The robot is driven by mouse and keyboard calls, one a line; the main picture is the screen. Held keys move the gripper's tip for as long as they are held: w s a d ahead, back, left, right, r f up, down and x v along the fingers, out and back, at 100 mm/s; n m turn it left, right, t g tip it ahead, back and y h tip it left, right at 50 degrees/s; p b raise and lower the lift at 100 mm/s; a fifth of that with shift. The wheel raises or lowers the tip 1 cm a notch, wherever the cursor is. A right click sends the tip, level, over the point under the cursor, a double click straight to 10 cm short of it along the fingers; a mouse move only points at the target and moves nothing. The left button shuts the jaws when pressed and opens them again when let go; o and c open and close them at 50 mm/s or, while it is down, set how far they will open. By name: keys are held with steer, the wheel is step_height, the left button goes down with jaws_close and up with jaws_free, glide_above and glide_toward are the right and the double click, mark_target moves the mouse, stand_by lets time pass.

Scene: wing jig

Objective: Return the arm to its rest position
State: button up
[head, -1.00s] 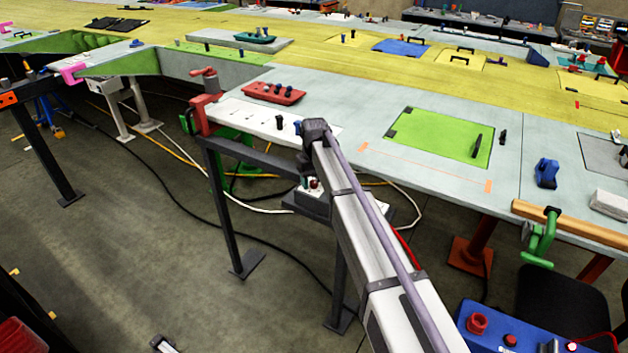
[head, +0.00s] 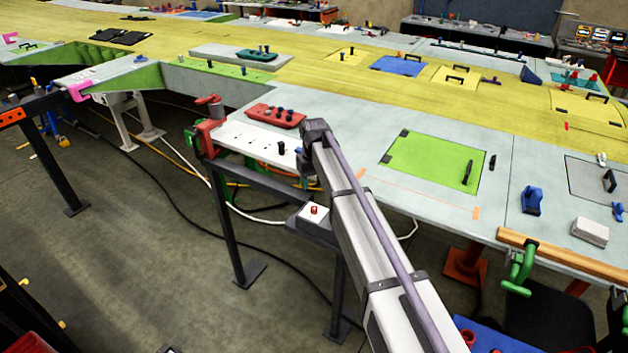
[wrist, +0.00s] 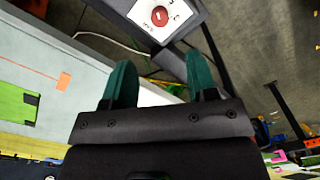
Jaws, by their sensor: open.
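My arm reaches from the lower right of the head view up to the table's front edge, where its elbow end (head: 318,132) shows beside the white plate. My gripper (wrist: 160,80) shows in the wrist view with two green fingers spread wide apart and nothing between them. A white box with a red button (wrist: 158,16) lies beyond the fingertips in the wrist view. It also shows in the head view (head: 314,211), below the table edge, left of my arm.
The long wing table (head: 440,207) spans the view, with a green panel (head: 433,160) and a red tray with knobs (head: 275,116) on it. A green clamp (head: 519,268) hangs at the right front edge. Cables (head: 170,200) lie on the open floor at left.

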steer(key=s+d+f+m+b, duration=0.1)
steer(key=s+d+f+b, duration=0.1)
steer(key=s+d, duration=0.5)
steer(key=s+d+f+m+b, duration=0.2)
steer(key=s+d, duration=0.6)
steer(key=s, duration=0.6)
steer(key=s+d+f+m+b, duration=0.2)
steer(key=s+d+f+b, duration=0.2)
steer(key=s+d, duration=0.3)
steer(key=s, duration=0.4)
steer(key=shift+d, duration=0.2)
